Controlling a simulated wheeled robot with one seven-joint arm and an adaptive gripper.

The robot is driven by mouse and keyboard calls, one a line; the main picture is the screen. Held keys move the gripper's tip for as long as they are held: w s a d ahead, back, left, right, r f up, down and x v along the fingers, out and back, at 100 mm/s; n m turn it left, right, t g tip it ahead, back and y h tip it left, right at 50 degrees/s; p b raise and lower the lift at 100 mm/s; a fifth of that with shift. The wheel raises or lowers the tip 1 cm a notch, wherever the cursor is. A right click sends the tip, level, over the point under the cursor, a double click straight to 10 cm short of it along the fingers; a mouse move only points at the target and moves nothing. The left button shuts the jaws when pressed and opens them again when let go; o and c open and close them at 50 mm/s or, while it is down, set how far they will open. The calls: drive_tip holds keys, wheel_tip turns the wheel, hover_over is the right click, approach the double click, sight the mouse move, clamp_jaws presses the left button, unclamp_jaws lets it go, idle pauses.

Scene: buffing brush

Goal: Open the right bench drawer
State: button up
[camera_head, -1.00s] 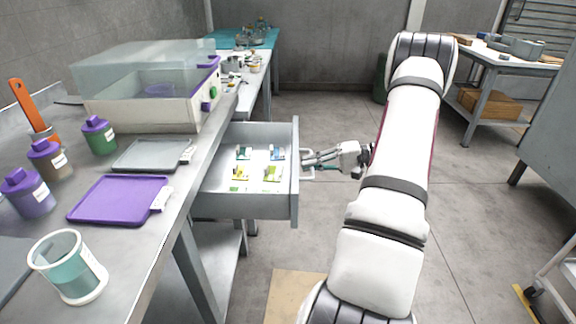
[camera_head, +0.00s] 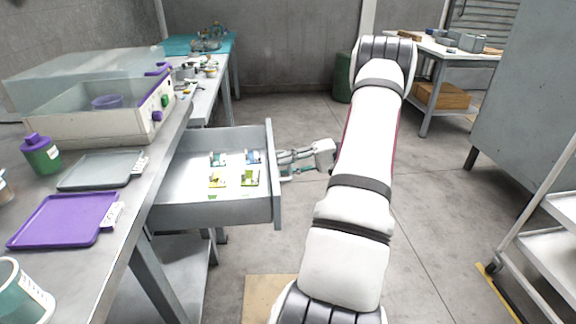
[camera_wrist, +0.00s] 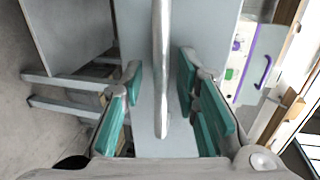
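The grey bench drawer (camera_head: 180,212) is pulled well out from the bench's right side, with its front panel (camera_head: 274,190) facing my arm. My gripper (camera_head: 287,166) is at the outer face of that panel, by the handle. In the wrist view the metal handle bar (camera_wrist: 160,70) runs between the two green-padded fingers of my gripper (camera_wrist: 159,82). The fingers are apart, with a visible gap on each side of the bar. Their contact with the bar, if any, cannot be seen. Several small blue and yellow-green items (camera_head: 250,178) lie inside the drawer.
The bench top holds a purple tray (camera_head: 62,219), a grey tray (camera_head: 100,170), a green jar (camera_head: 41,155) and a clear-lidded machine (camera_head: 120,125). A grey cabinet (camera_head: 525,100) and a white cart (camera_head: 545,240) stand at the right. Floor between them and my arm is clear.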

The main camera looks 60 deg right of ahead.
drive_tip(key=v, duration=1.2)
drive_tip(key=shift+s, duration=0.1)
idle(0.5)
